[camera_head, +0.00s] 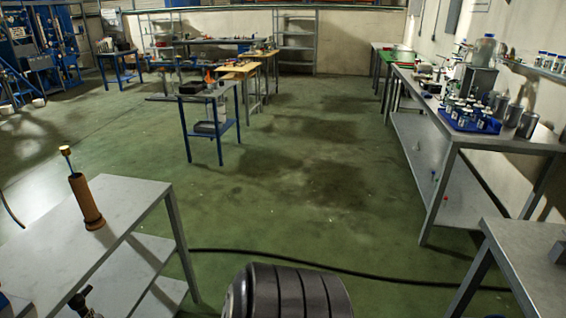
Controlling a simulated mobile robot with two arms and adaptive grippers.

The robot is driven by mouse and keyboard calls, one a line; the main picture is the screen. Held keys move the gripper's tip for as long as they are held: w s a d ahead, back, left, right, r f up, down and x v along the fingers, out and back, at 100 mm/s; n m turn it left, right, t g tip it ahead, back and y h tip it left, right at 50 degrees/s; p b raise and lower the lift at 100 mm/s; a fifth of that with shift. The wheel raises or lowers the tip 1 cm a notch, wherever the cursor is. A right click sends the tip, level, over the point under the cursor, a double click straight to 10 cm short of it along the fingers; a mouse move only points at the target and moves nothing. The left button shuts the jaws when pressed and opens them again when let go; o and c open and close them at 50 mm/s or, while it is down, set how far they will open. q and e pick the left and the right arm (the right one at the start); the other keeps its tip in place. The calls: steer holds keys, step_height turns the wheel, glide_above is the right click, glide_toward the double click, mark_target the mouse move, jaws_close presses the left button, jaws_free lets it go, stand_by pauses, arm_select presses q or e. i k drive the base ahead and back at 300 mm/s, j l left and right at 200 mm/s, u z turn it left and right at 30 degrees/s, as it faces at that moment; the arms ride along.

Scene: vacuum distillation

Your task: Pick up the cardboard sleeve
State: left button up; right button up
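A brown tube (86,203), which looks like the cardboard sleeve, stands upright and slightly tilted in the picture on the grey table (118,207) at the left. It is near the table's far edge. A thin blue-grey rod with a tan cap (66,152) shows just above its top; I cannot tell whether it sticks out of the tube or stands behind it. Neither of my grippers can be made out in this view, and nothing is seen touching the tube.
A dark fitting (80,303) shows at the bottom left. A black hose (340,268) crosses the green floor. A long bench (500,138) with a blue bottle rack (468,119) runs along the right wall. A blue-framed cart (212,127) stands mid-room; the central floor is clear.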

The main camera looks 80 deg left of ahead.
mark_target(94, 221)
steer(key=u, duration=4.1)
